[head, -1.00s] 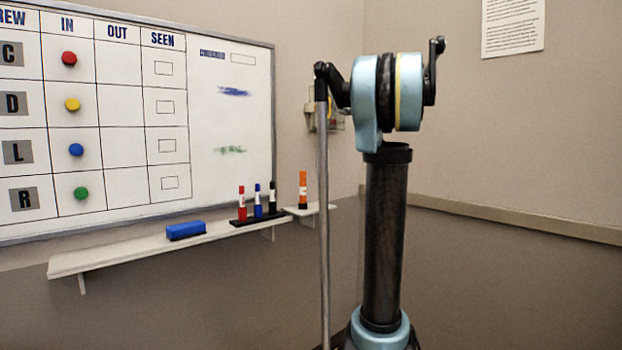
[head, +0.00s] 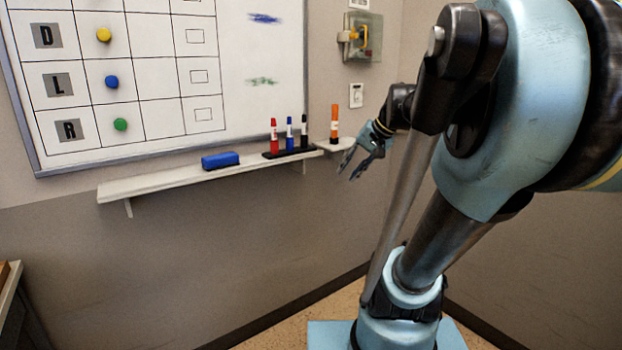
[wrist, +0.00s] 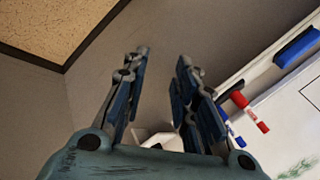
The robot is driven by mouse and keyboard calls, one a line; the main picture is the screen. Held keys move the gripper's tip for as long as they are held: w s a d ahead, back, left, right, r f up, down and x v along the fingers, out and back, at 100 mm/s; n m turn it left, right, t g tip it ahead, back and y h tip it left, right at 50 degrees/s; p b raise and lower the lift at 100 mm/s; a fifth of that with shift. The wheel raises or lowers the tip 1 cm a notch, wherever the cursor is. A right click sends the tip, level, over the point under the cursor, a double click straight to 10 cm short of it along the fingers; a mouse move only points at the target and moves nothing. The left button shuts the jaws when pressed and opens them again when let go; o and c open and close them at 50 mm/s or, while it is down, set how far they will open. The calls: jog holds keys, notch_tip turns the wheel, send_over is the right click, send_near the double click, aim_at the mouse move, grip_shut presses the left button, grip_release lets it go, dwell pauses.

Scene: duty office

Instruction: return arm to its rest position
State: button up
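My gripper (head: 352,163) shows in the head view in front of the wall, just below and to the right of the shelf with the markers. Its fingers point down and to the left. In the wrist view my gripper (wrist: 163,65) has its two fingers apart with nothing between them. It is open and empty. My arm fills much of the right side of the head view and hides part of the wall and the corner behind it.
A whiteboard (head: 160,120) hangs above. A yellow-handled wall box (head: 361,37) is above the gripper. The space below the shelf is clear.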

jog(key=s+d+f+n+g+h, duration=0.1)
jog(key=s+d+f+h, duration=0.1)
jog(key=s+f, duration=0.6)
jog(key=s+d+f+n+g+h, duration=0.1)
jog(key=s+d+f+n+h, duration=0.1)
jog(key=s+d+f, duration=0.3)
jog(key=s+f+h, duration=0.1)
jog(key=s+f, duration=0.2)
jog(key=f, duration=0.3)
jog(key=shift+f+h, duration=0.3)
jog(key=shift+f, duration=0.05)
jog(key=shift+w+f+g, duration=0.2)
jog(key=shift+w+g, duration=0.1)
jog(key=shift+w, duration=0.15)
dwell(0.4)
